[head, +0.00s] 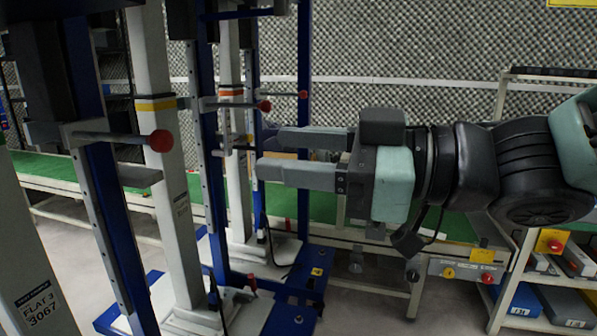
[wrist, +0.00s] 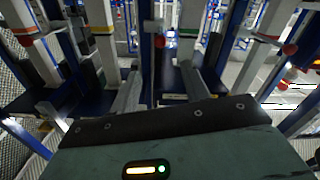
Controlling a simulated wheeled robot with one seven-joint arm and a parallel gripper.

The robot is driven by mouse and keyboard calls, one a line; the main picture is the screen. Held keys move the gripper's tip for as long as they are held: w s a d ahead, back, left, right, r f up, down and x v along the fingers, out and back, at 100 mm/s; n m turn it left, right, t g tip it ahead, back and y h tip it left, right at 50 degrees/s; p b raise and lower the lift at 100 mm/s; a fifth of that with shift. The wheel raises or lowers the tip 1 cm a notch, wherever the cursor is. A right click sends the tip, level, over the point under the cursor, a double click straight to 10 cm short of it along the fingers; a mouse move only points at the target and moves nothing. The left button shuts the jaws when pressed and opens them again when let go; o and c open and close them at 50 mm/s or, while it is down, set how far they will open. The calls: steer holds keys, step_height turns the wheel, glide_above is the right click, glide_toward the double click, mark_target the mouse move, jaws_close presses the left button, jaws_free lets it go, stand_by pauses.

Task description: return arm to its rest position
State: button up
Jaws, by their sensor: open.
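My gripper (head: 272,155) reaches in from the right in the head view, level and pointing left. Its two grey fingers are apart and nothing is between them. In the wrist view my gripper (wrist: 160,92) shows its two fingers spread, with the blue and white stands beyond them. In the head view the fingertips are close to a blue and white upright stand (head: 235,150); I cannot tell whether they touch it. The rest of my arm extends to the right edge, and its base is out of view.
Several stands with blue posts, white columns and red-knobbed levers (head: 160,141) fill the left. A green-topped bench (head: 330,205) runs behind. A shelf with blue bins (head: 517,300) is at lower right. The foam-covered wall (head: 400,50) is at the back. Grey floor shows at the bottom.

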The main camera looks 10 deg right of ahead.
steer(key=shift+d, duration=0.1)
stand_by(0.3)
steer(key=w+d+f+m+t+h, duration=0.1)
steer(key=w+d+f+m+h, duration=0.15)
steer(key=f+h, duration=0.3)
steer(key=w+d+f+m+t+h, duration=0.1)
steer(key=w+d+f+m+h, duration=0.2)
steer(key=f, duration=0.4)
steer(key=s+d+f+m+g+h, duration=0.2)
steer(key=s+f+g+h, duration=0.2)
steer(key=s+f, duration=0.25)
steer(key=s+d+f+m+g+h, duration=0.1)
steer(key=s+d+f+g+h, duration=0.25)
steer(key=s+f, duration=0.3)
step_height(320, 180, up, 24)
steer(key=s+g+p, duration=0.1)
steer(key=s+p, duration=0.1)
steer(key=p, duration=2.1)
steer(key=shift+s+a+r, duration=0.15)
steer(key=shift+a, duration=0.2)
